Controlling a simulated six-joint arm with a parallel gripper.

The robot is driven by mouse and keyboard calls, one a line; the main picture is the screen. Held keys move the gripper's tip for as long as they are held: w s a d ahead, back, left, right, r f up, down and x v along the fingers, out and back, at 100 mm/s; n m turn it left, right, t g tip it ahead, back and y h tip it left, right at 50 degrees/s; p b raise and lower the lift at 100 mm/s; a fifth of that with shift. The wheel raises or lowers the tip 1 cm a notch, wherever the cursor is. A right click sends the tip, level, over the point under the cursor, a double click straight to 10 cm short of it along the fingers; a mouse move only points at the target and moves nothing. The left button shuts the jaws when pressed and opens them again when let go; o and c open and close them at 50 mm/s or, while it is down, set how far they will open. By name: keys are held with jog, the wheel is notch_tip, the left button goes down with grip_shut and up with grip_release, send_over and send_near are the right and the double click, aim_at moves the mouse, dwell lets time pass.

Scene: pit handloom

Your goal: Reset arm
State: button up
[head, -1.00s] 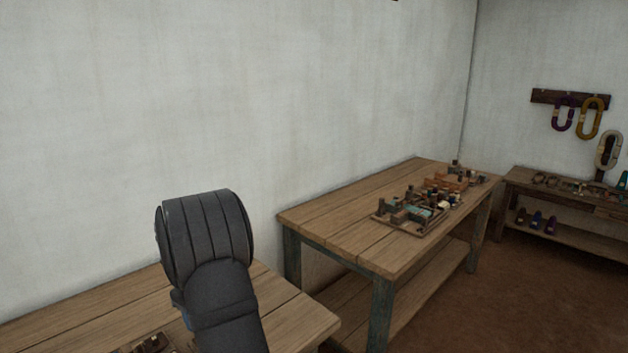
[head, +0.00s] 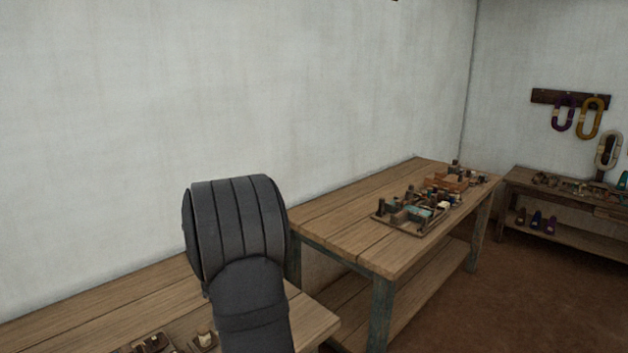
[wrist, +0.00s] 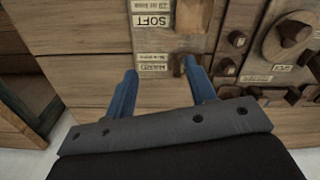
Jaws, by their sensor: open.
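My gripper (wrist: 160,78) shows in the wrist view with its two blue fingers spread apart and nothing between them. It is over a wooden tabletop (wrist: 80,75). Past the fingertips lies a wooden board with pale labels, one reading "SOFT" (wrist: 151,20), and a small upright peg or slider beside the labels. I cannot tell how far the fingertips are above the surface. In the head view my dark arm link stands over the near table (head: 110,295), and my gripper is not visible there.
Dark knobs (wrist: 290,35) and small blocks sit on the board at right in the wrist view. In the head view, a second table (head: 340,225) holds a tray of parts (head: 400,228). A shelf (head: 560,195) stands farther right, with yarn loops (head: 590,118) on the wall.

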jog(key=s+a, duration=0.5)
jog(key=a, duration=0.6)
jog(key=s+a, duration=0.6)
jog(key=a, duration=0.5)
jog(key=s+a+f, duration=0.1)
jog(key=s+a, duration=0.4)
jog(key=a, duration=0.6)
jog(key=shift+s+a+f, duration=0.1)
jog(key=shift+s+a, duration=0.1)
